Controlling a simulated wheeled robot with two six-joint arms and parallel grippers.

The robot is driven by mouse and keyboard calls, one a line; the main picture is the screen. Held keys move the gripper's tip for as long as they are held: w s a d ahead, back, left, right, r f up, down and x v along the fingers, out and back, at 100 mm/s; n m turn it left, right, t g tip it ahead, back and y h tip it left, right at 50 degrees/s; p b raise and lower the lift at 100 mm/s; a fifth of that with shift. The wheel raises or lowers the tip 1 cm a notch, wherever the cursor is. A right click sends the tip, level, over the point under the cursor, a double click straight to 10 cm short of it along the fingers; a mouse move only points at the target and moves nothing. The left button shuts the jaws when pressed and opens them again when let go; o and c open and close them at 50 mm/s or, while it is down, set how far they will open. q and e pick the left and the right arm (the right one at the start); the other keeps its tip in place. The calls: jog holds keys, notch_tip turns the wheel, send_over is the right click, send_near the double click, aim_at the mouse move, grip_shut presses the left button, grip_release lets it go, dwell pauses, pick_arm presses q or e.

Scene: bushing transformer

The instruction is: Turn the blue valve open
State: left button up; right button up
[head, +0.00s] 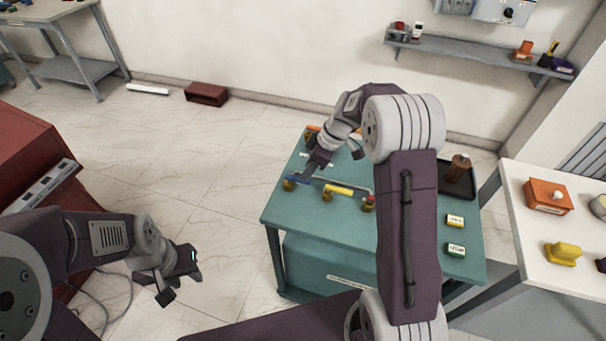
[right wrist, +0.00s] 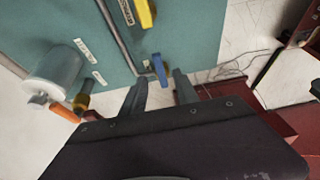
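The blue valve handle (head: 297,180) is on a pipe fitting near the left end of the green table (head: 325,218). In the right wrist view the blue handle (right wrist: 159,69) points towards my gripper. My right gripper (head: 309,170) is just above the blue valve in the head view. In the right wrist view its two fingers (right wrist: 159,92) are apart, with the blue handle's end in line with the gap between them. Nothing is gripped. My left gripper (head: 181,286) is open and empty over the floor, left of the table.
A yellow valve handle (head: 339,190) and a red valve (head: 369,202) are on the same table, right of the blue one. An orange handle (right wrist: 62,112) is at the left in the right wrist view. A white table (head: 515,220) stands at the right.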

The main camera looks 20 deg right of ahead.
aim_at(298, 180)
jog(key=x, duration=0.3)
jog(key=shift+d, duration=0.1)
jog(key=shift+f, duration=0.5)
jog(key=shift+w+f, duration=0.1)
grip_shut()
dwell(0.8)
